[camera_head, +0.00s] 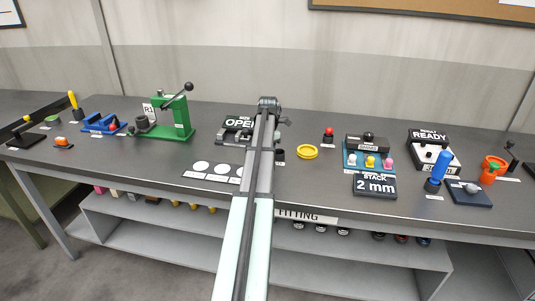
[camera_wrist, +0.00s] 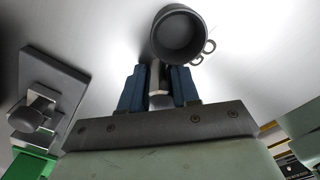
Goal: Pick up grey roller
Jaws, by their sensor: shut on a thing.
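My gripper (camera_wrist: 160,88) has two blue fingers, shut on a grey cylinder, the grey roller (camera_wrist: 157,76), which shows between them in the wrist view. The roller's lower part is partly hidden by the fingers and palm. A dark grey round cup (camera_wrist: 178,36) with small rings on its side is just beyond the fingertips; I cannot tell whether the roller touches it. In the head view my arm reaches over the middle of the bench and hides the roller.
The grey bench (camera_head: 310,173) holds a green press (camera_head: 178,118) on the left, an OPEN sign (camera_head: 239,123) beside my arm, and a yellow ring (camera_head: 307,152) and a 2 mm sign (camera_head: 374,187) to the right. A dark block with a knob (camera_wrist: 48,92) is left of my fingers.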

